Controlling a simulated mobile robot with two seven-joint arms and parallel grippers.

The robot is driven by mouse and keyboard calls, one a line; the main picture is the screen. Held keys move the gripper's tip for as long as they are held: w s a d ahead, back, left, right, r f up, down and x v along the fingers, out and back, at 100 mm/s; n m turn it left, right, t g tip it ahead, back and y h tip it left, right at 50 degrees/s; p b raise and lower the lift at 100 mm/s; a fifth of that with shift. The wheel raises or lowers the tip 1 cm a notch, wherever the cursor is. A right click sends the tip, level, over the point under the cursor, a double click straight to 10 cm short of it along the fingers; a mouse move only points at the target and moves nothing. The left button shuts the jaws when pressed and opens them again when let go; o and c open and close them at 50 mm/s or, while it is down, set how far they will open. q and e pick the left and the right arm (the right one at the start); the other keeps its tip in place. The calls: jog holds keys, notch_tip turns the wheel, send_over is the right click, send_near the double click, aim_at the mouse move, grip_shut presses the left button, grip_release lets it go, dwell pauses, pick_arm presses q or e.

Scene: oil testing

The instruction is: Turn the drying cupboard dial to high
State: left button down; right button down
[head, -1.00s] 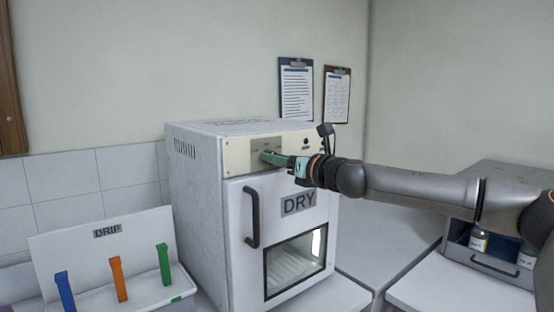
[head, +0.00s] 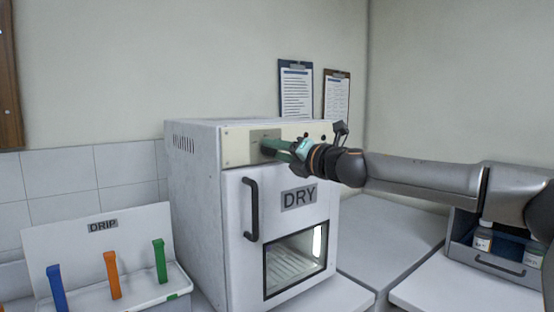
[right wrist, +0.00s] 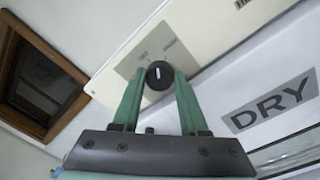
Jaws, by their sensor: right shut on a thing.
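The drying cupboard (head: 205,200) is a white box marked DRY, with a cream control strip along its top front. Its dial (right wrist: 159,76) is a round black knob with a white pointer line, on a grey label plate (right wrist: 140,70). In the right wrist view the pointer is roughly upright; the small lettering above the knob is too blurred to read surely. My right gripper (right wrist: 158,82) has green fingers, one on each side of the knob, shut on it. My left gripper is not in view.
The cupboard door has a black handle (head: 251,210) and a window (head: 294,262), and is shut. A DRIP rack (head: 100,255) with blue, orange and green upright pieces stands at left. A blue-lined tray with bottles (head: 483,238) is at right. Clipboards hang behind.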

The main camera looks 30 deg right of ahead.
jog(key=m+b, duration=0.1)
jog(key=m, duration=0.4)
jog(key=shift+f+b, duration=0.1)
jog(key=shift+b, duration=0.2)
dwell(0.4)
jog(key=shift+c, duration=2.2)
grip_release()
